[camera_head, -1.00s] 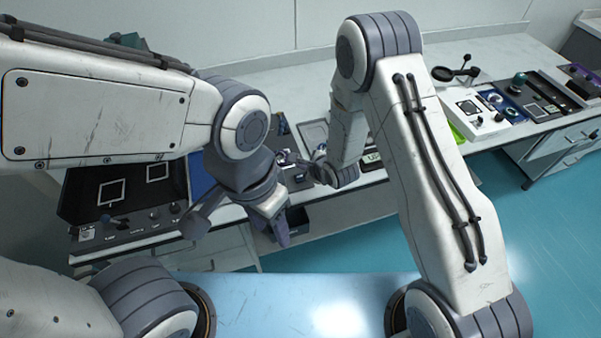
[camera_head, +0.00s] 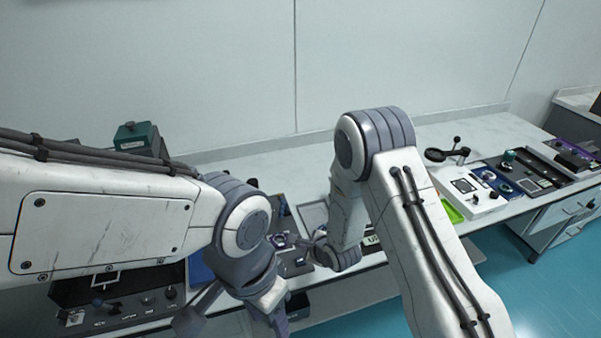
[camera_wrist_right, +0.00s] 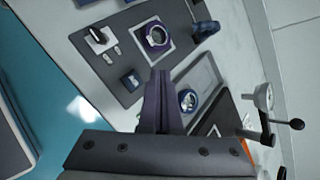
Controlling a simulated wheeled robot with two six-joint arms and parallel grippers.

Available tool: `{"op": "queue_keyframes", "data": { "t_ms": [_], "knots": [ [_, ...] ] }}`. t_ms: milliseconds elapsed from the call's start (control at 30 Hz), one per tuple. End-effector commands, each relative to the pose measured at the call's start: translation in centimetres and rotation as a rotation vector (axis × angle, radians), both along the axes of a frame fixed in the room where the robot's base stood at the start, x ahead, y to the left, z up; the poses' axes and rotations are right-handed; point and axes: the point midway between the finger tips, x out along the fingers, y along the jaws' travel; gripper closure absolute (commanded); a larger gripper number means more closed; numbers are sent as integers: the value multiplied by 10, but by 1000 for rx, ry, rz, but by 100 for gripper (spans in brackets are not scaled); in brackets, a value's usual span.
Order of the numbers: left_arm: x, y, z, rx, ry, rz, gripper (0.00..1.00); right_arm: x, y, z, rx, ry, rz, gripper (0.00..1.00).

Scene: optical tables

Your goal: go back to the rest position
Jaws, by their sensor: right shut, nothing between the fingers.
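My left arm comes in from the left in the head view. Its gripper (camera_head: 280,322) points down near the bottom edge, partly cut off, and whether its fingers are apart does not show. My right arm reaches over the bench, and its gripper (camera_head: 300,243) is small and partly hidden behind its own wrist. In the right wrist view the right gripper (camera_wrist_right: 160,92) has its fingers together with nothing between them. It is above a dark panel (camera_wrist_right: 112,72) with a ring-shaped part (camera_wrist_right: 157,37) on it.
The bench (camera_head: 240,162) runs along the wall. A dark panel with knobs (camera_head: 130,308) lies at left and a green box (camera_head: 137,138) stands behind my left arm. A white device (camera_head: 467,192), a green tray (camera_head: 452,212) and a black stand (camera_head: 450,154) are at right. Blue floor (camera_head: 520,290) is clear.

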Motion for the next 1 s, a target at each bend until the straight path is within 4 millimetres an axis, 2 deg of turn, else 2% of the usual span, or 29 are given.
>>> {"op": "queue_keyframes", "data": {
  "t_ms": [167,267,367,567,700,900,1000],
  "knots": [
    [0,0,0,0,0,2,50,-2,3,11,-57,-12,52,100],
    [0,0,0,0,0,2,50,-9,9,34,-191,-33,182,100],
    [0,0,-1,0,0,2,50,-29,14,66,-382,-51,387,100],
    [0,0,-3,0,0,2,50,-95,15,130,-728,-74,892,100],
    [0,0,-3,0,0,2,50,-155,6,169,-896,-101,1291,100],
    [0,0,-4,0,0,2,50,-246,-16,210,-994,-183,1859,100],
    [0,0,-5,0,0,1,50,-280,-27,221,-992,-233,2071,100]
  ]
}}
